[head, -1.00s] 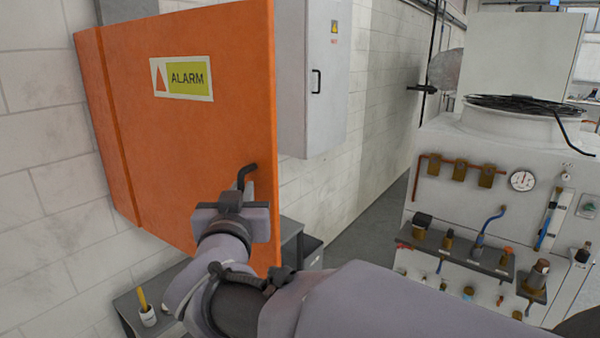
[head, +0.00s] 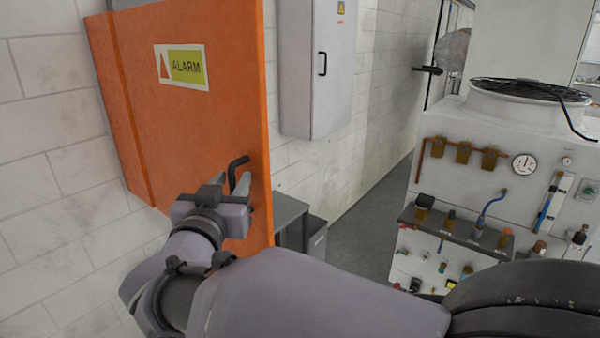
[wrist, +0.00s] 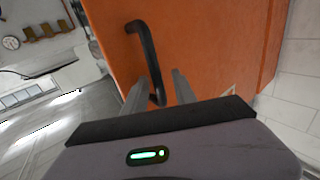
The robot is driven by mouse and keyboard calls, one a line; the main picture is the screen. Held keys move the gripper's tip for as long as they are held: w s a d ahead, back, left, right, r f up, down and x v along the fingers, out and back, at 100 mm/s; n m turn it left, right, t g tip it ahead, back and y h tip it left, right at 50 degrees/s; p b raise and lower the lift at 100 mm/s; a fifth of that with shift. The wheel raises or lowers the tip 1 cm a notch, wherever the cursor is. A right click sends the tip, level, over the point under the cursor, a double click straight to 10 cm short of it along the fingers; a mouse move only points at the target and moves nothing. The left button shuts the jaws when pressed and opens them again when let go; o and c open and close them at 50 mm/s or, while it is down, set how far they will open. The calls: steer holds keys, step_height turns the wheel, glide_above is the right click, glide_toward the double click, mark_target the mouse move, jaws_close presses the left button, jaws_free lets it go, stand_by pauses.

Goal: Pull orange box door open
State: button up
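The orange box (head: 120,110) is on the white wall at the left in the head view. Its broad orange door (head: 205,125) carries a yellow-green ALARM label. A black bent handle (head: 238,170) sits near the door's right edge; it also shows in the wrist view (wrist: 146,45). My gripper (head: 232,182) is at the handle's lower part. In the wrist view my gripper (wrist: 158,82) is open, with its two fingers apart and the handle's lower end between them. I cannot tell whether either finger touches the handle. I cannot see inside the box.
A grey wall cabinet (head: 315,65) hangs right of the orange door. A low dark grey unit (head: 290,212) stands below it. A white machine (head: 450,125) with gauges and valves is at the right. Open floor (head: 375,205) lies between wall and machine.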

steer(key=shift+f, duration=0.15)
steer(key=shift+s, duration=0.2)
steer(key=s, duration=1.7)
